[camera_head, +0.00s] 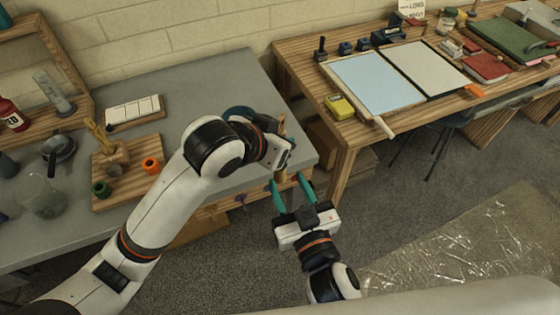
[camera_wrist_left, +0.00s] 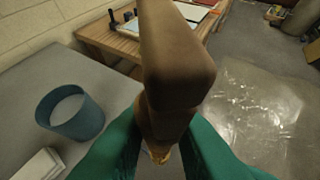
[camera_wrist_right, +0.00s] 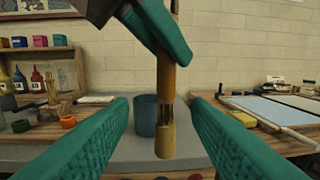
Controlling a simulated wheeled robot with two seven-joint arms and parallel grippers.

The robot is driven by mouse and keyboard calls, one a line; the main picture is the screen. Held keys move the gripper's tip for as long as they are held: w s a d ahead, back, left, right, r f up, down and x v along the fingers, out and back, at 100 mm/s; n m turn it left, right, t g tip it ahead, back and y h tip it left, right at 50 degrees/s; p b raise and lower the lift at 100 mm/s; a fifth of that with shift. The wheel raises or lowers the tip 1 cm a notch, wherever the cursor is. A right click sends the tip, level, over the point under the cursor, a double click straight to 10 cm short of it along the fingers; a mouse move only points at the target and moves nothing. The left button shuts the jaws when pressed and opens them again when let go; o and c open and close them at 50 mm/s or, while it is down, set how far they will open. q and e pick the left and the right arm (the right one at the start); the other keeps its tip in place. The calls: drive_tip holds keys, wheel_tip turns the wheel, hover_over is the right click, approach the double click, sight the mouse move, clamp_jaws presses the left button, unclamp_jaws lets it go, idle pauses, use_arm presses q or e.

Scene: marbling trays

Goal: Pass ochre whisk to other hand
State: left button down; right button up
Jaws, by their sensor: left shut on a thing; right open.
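The ochre whisk (camera_wrist_right: 165,131) hangs roughly upright in the right wrist view. My left gripper (camera_head: 284,160) is shut on it; a teal finger crosses its upper part in the right wrist view. In the left wrist view the whisk (camera_wrist_left: 178,70) is a brown shaft close to the camera, with an ochre part beyond the fingers. My right gripper (camera_head: 290,184) is open just below the left one in the head view. In the right wrist view its two fingers stand either side of the whisk's lower end, with gaps. The left fingertips are mostly hidden in the head view.
A blue cup (camera_wrist_left: 70,115) stands on the grey table (camera_head: 230,85) behind the grippers. A wooden board (camera_head: 128,185) with small pots lies left. A wooden desk (camera_head: 350,150) with trays and a yellow box (camera_head: 339,106) stands right. Open floor lies below the grippers.

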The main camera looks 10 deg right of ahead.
sight(279, 176)
drive_tip(key=x, duration=0.8)
drive_tip(key=shift+w, duration=0.15)
drive_tip(key=shift+a, duration=0.1)
clamp_jaws()
use_arm(q)
drive_tip(key=c, duration=1.2)
unclamp_jaws()
